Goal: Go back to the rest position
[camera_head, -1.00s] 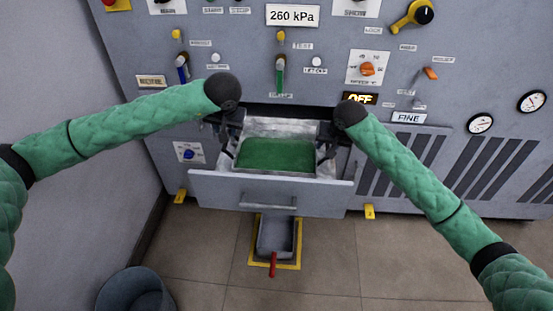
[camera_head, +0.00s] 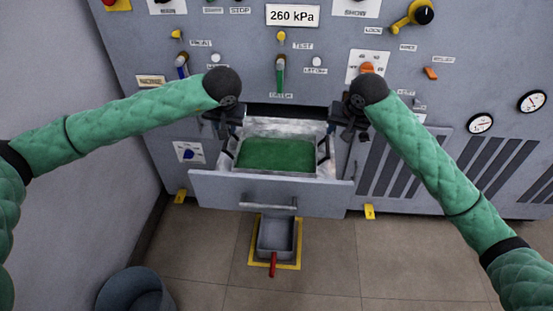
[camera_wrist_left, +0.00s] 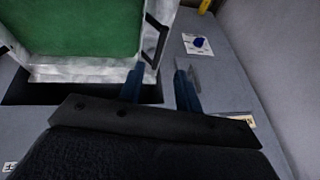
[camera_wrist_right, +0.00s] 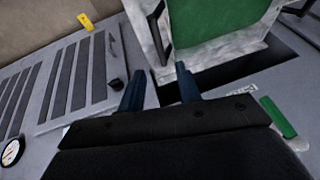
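My right gripper (camera_head: 350,131) is just right of the open drawer's metal bin. In the right wrist view its fingers (camera_wrist_right: 157,77) are apart with nothing between them, and the bin's black side handle (camera_wrist_right: 155,35) is clear of them. My left gripper (camera_head: 224,130) is at the bin's left side. In the left wrist view its fingers (camera_wrist_left: 159,76) are also apart and empty, close to the other black handle (camera_wrist_left: 152,42). The metal bin (camera_head: 315,128) holds a flat green fill (camera_head: 277,154) and sits in the pulled-out grey drawer (camera_head: 230,189).
The machine panel behind carries levers, knobs and gauges, including an orange knob (camera_head: 367,68) close behind my right wrist. A grey tray with a red handle (camera_head: 273,264) is on the floor below the drawer. A dark bucket (camera_head: 135,292) stands lower left. The floor at right is clear.

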